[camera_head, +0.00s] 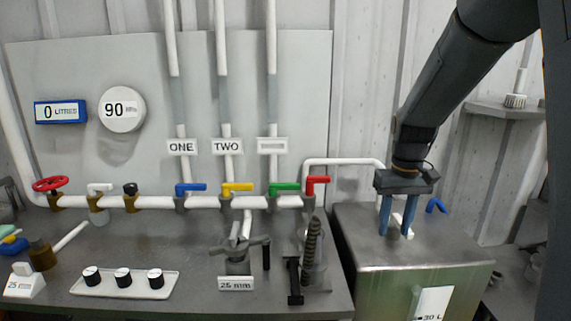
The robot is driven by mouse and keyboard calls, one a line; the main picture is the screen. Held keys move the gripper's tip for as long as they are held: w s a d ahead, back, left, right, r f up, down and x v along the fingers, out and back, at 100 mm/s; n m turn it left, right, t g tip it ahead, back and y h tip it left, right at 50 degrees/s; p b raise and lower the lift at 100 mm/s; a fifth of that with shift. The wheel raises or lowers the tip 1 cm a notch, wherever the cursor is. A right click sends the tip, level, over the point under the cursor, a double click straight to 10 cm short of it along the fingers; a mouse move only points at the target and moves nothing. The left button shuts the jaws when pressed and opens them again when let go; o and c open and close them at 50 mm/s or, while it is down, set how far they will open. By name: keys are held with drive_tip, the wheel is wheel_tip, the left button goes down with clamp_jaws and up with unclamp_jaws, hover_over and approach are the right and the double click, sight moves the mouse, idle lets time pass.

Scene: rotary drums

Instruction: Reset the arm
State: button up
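My arm (440,95) reaches in from the upper right and angles down to the left. My gripper (397,225) points down over the top of the green-sided tank (400,280). Its two blue fingers are spread apart. A small white part (404,230) shows low, between or behind the fingers; I cannot tell whether they touch it. The fingertips are close to the tank's lid.
A white pipe with coloured valve levers, blue (190,188), yellow (237,187), green (284,187) and red (317,181), runs left of my gripper. A blue hooked part (436,205) is just right of it. A bench (200,300) with knobs (123,277) stands left, a shelf (508,108) right.

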drive_tip(key=s+a+f, duration=0.3)
drive_tip(key=s+a, duration=0.1)
drive_tip(key=s, duration=0.5)
drive_tip(key=s+a+f, duration=0.4)
drive_tip(key=s+a, duration=0.1)
drive_tip(key=s, duration=0.4)
drive_tip(key=shift+f+t, duration=0.25)
drive_tip(key=shift+t, duration=0.15)
drive_tip(key=shift+w, duration=0.1)
idle(5.7)
